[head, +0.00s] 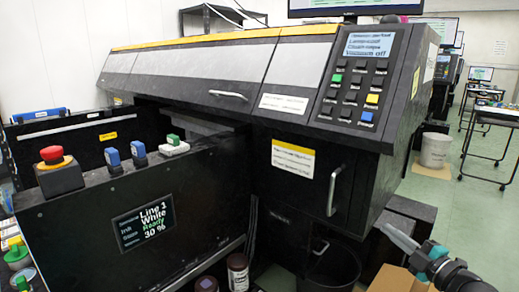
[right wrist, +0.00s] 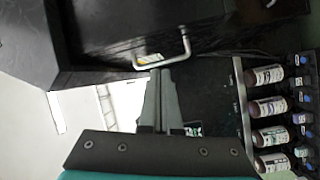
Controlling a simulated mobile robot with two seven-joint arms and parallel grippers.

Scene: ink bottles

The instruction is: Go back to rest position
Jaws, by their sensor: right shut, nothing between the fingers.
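My right gripper (head: 390,231) comes in from the lower right of the head view, right of the printer's lower front. In the right wrist view its two grey fingers (right wrist: 160,78) are closed together with nothing between them. The fingertips appear near a metal handle (right wrist: 172,55) on a black panel; I cannot tell whether they touch it. Ink bottles (right wrist: 272,105) with labels stand in a row at the right of that view. Dark ink bottles (head: 238,272) also show at the bottom of the head view. My left gripper is not in view.
The large black printer (head: 205,160) fills the middle, with a keypad and a screen reading "Line 1 White Ready 30 %" (head: 143,227). A black bin (head: 333,270) and a cardboard box (head: 392,280) are low down. Green floor (head: 455,205) is open to the right.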

